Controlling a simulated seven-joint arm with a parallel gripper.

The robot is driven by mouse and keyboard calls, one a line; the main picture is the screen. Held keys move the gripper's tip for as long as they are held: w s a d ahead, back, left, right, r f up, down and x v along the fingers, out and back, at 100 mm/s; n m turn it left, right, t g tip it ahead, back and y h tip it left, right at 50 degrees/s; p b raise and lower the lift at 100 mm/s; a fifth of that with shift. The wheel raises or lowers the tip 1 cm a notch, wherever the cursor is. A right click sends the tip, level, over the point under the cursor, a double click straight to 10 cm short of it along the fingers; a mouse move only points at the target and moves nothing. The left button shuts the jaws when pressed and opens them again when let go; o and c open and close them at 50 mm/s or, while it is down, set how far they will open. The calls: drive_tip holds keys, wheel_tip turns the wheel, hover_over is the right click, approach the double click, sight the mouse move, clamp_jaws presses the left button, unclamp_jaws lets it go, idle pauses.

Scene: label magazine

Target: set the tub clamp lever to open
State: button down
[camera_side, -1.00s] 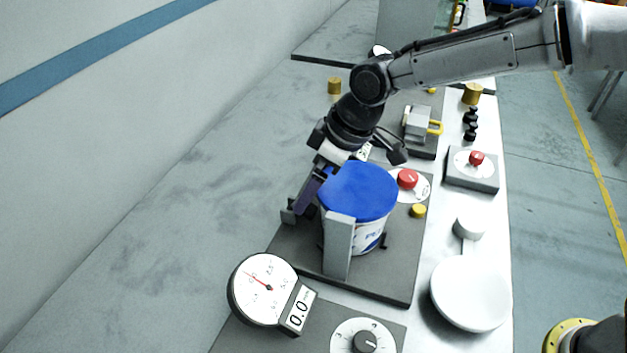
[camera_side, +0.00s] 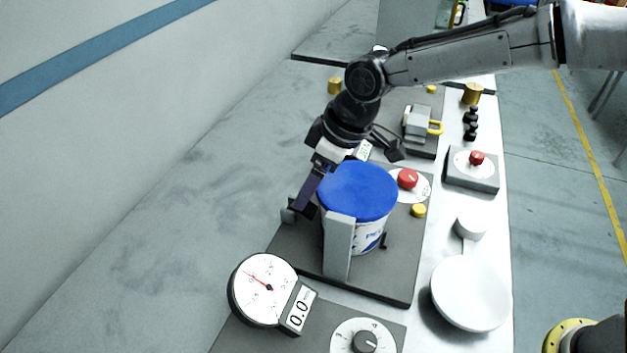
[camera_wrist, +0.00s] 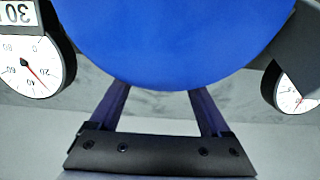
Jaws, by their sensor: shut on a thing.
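The tub (camera_side: 368,238) is white with a blue lid (camera_side: 357,190) and stands upright on a dark base plate (camera_side: 375,287). A grey upright clamp plate (camera_side: 338,247) stands against its near side. A small grey block (camera_side: 288,213) sits at the plate's left edge. My gripper (camera_side: 304,207) reaches down at the tub's left side, beside that block, shut on the clamp lever. The lever itself is hidden by the fingers and tub. In the wrist view the blue lid (camera_wrist: 170,40) covers my fingertips; only the upper fingers show.
A dial gauge (camera_side: 265,287) and a knob panel (camera_side: 364,341) are in front. A red button (camera_side: 407,179) and yellow button (camera_side: 419,210) lie right of the tub. A white round dish (camera_side: 470,293) is at the right. The bench left of the plate is clear.

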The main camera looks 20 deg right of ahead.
drive_tip(key=shift+g+h, duration=0.9)
drive_tip(key=shift+w+a+r, duration=0.35)
drive_tip(key=shift+w+a, duration=0.5)
drive_tip(key=shift+w+a+r, duration=0.35)
drive_tip(key=shift+w+a, duration=0.5)
unclamp_jaws()
drive_tip(key=shift+f, duration=0.1)
wheel_tip(320, 180, up, 14)
drive_tip(key=s+d, duration=0.1)
drive_tip(key=shift+s+d, duration=0.15)
drive_tip(key=shift+f, duration=0.15)
